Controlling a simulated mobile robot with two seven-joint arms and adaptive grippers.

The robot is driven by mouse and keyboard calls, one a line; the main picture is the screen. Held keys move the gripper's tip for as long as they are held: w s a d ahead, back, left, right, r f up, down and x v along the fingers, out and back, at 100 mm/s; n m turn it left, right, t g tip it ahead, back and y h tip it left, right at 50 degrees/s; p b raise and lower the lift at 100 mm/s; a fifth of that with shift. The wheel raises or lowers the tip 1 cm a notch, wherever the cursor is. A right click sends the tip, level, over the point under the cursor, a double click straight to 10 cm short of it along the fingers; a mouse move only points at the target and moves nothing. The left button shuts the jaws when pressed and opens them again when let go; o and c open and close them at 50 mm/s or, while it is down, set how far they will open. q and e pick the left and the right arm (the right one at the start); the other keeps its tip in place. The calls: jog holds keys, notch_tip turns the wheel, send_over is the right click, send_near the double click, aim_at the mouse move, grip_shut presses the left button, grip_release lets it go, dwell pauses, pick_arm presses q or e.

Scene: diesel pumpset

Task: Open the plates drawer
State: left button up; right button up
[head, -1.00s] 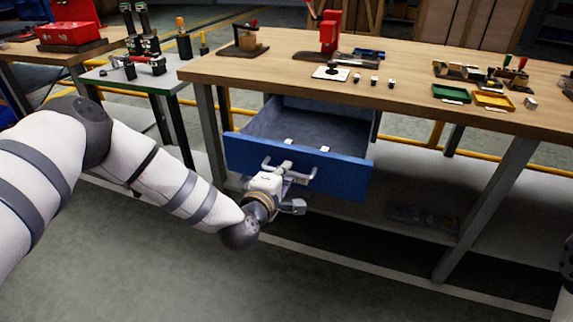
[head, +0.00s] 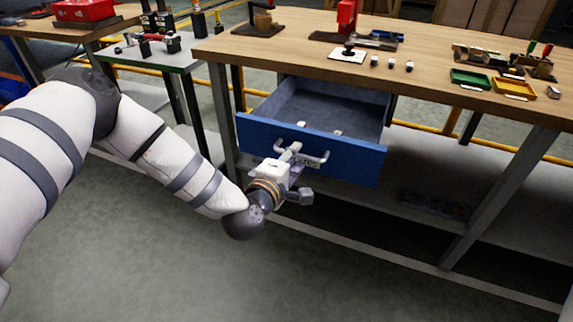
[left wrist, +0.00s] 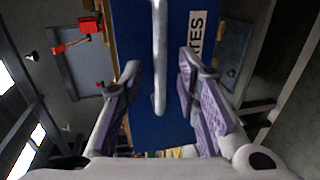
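The plates drawer (head: 350,163) is a blue drawer under the wooden workbench, pulled well out, with its grey interior showing. Its label, partly readable as "TES", shows in the left wrist view (left wrist: 197,38). The drawer's pale bar handle (head: 312,158) runs across its front; in the left wrist view the handle (left wrist: 160,60) lies between my fingers. My left gripper (head: 289,160) is at the handle. In the left wrist view its two fingers (left wrist: 158,85) are apart, with a visible gap on each side of the bar. My right gripper is not in view.
The workbench top (head: 440,40) carries a red tool (head: 347,15), a green tray (head: 470,80) and a yellow tray (head: 514,89). A bench leg (head: 500,195) stands to the right of the drawer. The floor in front is clear.

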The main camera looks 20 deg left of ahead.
pick_arm(q)
jog(key=v, duration=1)
jog(key=shift+w, duration=0.1)
jog(key=s+d+f+m+g+h+p, duration=0.1)
jog(key=s+d+f+m+g+h, duration=0.3)
jog(key=s+f+m+g, duration=1)
jog(key=s+a+f+m+g+y, duration=0.1)
jog(key=s+a, duration=0.3)
jog(key=s, duration=0.9)
jog(key=s+a+f+m+g+y, duration=0.2)
jog(key=s+a+f+g+y, duration=0.1)
jog(key=s, duration=0.9)
jog(key=shift+s+a+y+p, duration=0.3)
jog(key=shift+s+a, duration=0.05)
jog(key=shift+a, duration=0.1)
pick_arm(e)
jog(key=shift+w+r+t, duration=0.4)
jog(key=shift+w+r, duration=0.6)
pick_arm(q)
jog(key=shift+w, duration=0.1)
